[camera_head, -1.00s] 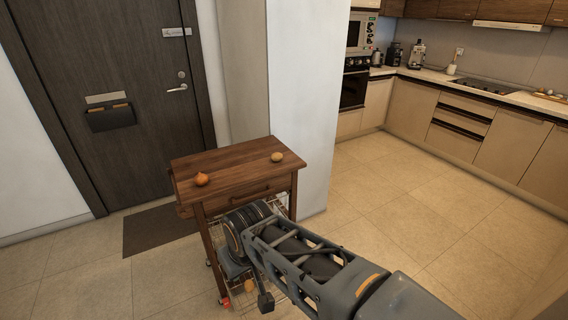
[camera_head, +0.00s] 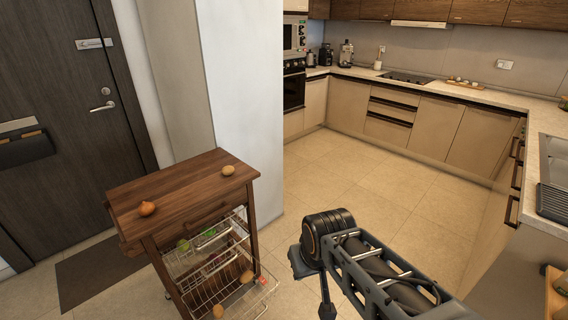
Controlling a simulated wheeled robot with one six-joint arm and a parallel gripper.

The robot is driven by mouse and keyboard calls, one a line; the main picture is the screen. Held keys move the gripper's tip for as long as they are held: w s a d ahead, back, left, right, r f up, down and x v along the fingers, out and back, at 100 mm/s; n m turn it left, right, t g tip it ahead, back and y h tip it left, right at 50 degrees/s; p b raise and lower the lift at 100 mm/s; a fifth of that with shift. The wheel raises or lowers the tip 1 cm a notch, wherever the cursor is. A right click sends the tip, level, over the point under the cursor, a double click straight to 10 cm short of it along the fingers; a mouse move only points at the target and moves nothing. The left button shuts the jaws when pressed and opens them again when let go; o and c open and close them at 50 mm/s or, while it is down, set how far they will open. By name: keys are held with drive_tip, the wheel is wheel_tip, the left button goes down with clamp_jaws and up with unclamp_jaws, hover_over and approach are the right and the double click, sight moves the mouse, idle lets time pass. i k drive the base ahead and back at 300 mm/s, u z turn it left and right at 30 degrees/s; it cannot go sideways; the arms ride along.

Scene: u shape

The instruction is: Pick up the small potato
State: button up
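A small tan potato (camera_head: 228,170) lies on the back right of the wooden cart top. Two brownish, potato-like items show lower down at the cart's wire baskets, one at the right side (camera_head: 247,276) and one near the bottom edge (camera_head: 218,311); their exact kind is unclear. My gripper (camera_head: 327,307) is at the end of my dark arm, right of the cart and apart from it, near the bottom edge. Its fingers do not show clearly, so I cannot tell whether it is open.
The wooden cart (camera_head: 180,185) stands by a white pillar (camera_head: 248,100). An orange onion-like item (camera_head: 147,208) lies on its left part. Green items (camera_head: 184,245) sit in the upper basket. The tiled floor (camera_head: 370,180) toward the kitchen counters is clear. A sink counter (camera_head: 535,213) is at the right.

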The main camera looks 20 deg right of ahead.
sight(228, 169)
drive_tip(key=z, duration=0.9)
drive_tip(key=i, duration=3.45)
drive_tip(key=u, duration=4.5)
drive_tip(key=i, duration=0.5)
